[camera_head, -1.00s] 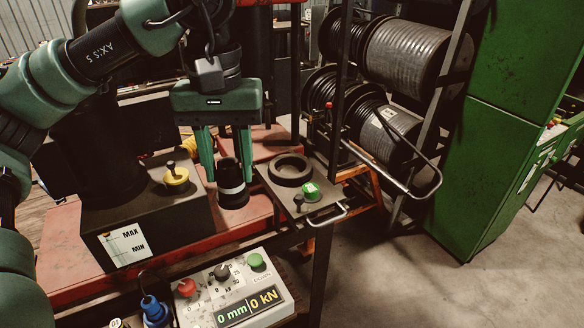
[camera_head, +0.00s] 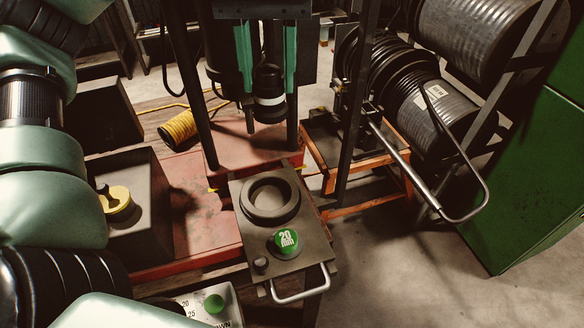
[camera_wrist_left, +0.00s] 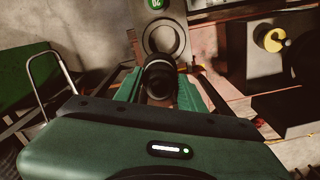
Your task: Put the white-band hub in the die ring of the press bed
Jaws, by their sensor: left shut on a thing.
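The white-band hub (camera_head: 268,82) is a black cylinder with a white band low on its side. My left gripper (camera_head: 267,75) is shut on it, with a green finger on each side, and the hub hangs upright in front of the press. In the left wrist view the hub (camera_wrist_left: 160,80) sits between the fingers and overlaps the near edge of the die ring (camera_wrist_left: 184,42). In the head view the black die ring (camera_head: 270,217) lies empty on a dark plate (camera_head: 235,190), nearer to the camera than the hub. My right gripper is not in view.
A green 20 mm knob (camera_head: 285,243), a small dark knob (camera_head: 261,265) and a metal handle (camera_head: 300,290) are at the plate's near end. Dark press posts flank the hub. Hose reels (camera_head: 440,110) stand right.

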